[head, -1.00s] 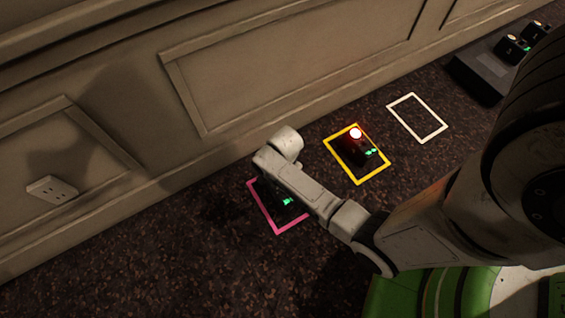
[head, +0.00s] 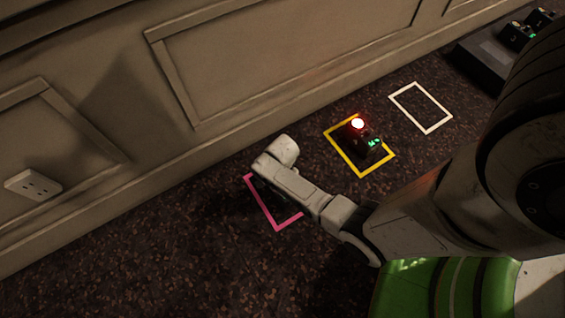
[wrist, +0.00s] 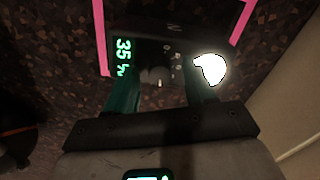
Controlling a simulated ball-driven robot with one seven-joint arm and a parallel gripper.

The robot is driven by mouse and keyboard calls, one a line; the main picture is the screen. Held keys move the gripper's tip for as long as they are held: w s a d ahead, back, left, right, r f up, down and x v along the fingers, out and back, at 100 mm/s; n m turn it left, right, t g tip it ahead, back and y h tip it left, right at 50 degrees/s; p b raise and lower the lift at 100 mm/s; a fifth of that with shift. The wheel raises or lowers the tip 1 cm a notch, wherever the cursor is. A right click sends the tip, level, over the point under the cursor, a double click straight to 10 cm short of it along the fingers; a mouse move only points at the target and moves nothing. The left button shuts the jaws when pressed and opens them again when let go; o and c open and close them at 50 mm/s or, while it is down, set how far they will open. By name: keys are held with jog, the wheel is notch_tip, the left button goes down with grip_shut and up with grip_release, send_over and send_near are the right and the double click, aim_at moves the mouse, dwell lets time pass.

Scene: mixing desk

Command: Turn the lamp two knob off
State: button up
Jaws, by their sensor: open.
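A small black lamp unit (wrist: 178,47) stands inside a pink floor outline (head: 290,222). The wrist view shows its green display (wrist: 123,58), which appears to read 35 %, and a glowing white bulb (wrist: 211,69) at the right. A small dark knob (wrist: 160,76) shows between the fingers of my gripper (wrist: 160,88). My gripper is open, with one finger on each side of the knob; whether they touch it I cannot tell. In the head view my arm hides the gripper and most of this unit. No label shows which lamp is number two.
A second unit (head: 366,150) with a red-glowing bulb (head: 358,124) stands in a yellow outline (head: 347,161). A white outline (head: 421,108) is empty. A dark box (head: 481,62) with more units stands at upper right. A panelled wall with a socket (head: 32,184) runs behind.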

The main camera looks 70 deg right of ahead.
grip_shut()
dwell(0.5)
